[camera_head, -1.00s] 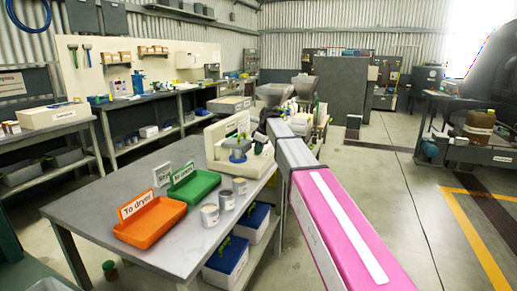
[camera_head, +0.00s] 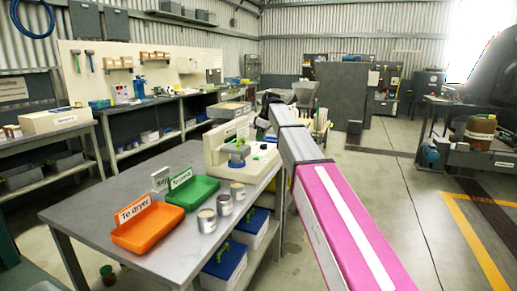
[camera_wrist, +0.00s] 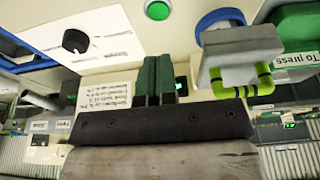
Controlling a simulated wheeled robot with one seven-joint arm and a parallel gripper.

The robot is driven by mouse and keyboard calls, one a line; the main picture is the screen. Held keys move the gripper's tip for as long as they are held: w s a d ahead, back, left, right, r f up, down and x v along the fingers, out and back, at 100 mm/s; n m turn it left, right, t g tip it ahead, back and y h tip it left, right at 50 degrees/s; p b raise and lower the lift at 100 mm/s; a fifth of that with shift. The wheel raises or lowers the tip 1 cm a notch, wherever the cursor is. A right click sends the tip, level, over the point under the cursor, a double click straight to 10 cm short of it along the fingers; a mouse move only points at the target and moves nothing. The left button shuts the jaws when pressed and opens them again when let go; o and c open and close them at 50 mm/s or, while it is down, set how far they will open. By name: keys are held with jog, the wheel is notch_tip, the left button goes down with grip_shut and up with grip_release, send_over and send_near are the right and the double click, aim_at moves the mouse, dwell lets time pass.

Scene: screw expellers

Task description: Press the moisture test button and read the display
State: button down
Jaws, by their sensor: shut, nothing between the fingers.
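The cream moisture tester (camera_head: 257,165) stands at the far right end of the grey bench in the head view. In the wrist view, a round green button (camera_wrist: 158,10) shows at the top, left of a blue ring (camera_wrist: 221,18) and grey cup. A white panel (camera_wrist: 110,25) carries a black knob (camera_wrist: 75,41). My gripper (camera_wrist: 160,60) has its two green fingers together and empty, pointing at the tester's face below the green button. A small lit green patch (camera_wrist: 182,86) shows beside the fingers, partly hidden; I cannot read it. The fingers' contact is unclear.
An orange tray (camera_head: 150,237) and a green tray (camera_head: 199,195) with signs stand on the bench (camera_head: 90,213). Several tins, including one tin (camera_head: 207,221), stand along its front edge. Blue-and-white bins (camera_head: 224,262) sit below.

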jog(key=shift+v, duration=2.15)
